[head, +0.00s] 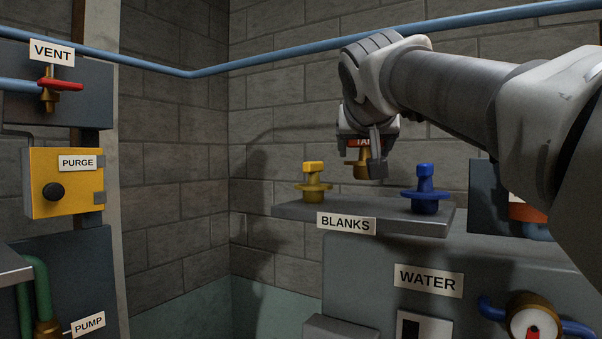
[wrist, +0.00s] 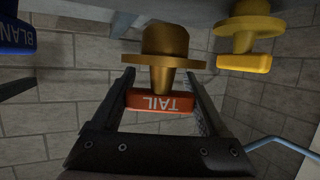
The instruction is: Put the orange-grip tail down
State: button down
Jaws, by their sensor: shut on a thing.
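The orange-grip tail (wrist: 163,102) is a brass plug with a round flange and an orange grip lettered TAIL. My gripper (head: 362,155) points down and is shut on the orange grip, which sits between its two fingers in the wrist view (wrist: 163,100). The tail's brass part (head: 361,165) hangs below the fingers, partly hidden by one of them in the head view. It appears upright, over the BLANKS shelf (head: 385,217), between the yellow blank and the blue blank.
The yellow blank (head: 313,183) stands on the shelf at left, and the blue blank (head: 425,188) at right. A dark panel with an orange part (head: 522,210) lies farther right, partly behind my arm. A blue pipe (head: 270,62) runs along the brick wall behind.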

aim_at(364, 170)
jog(key=shift+f, duration=1.95)
jog(key=shift+f+b, duration=0.15)
jog(key=shift+b, duration=0.2)
grip_release()
jog(key=shift+s+r, duration=0.2)
jog(key=b+v, duration=0.1)
jog(key=v, duration=1)
jog(key=shift+s+a+r, duration=0.1)
jog(key=shift+s+a, duration=0.05)
jog(key=shift+s, duration=0.1)
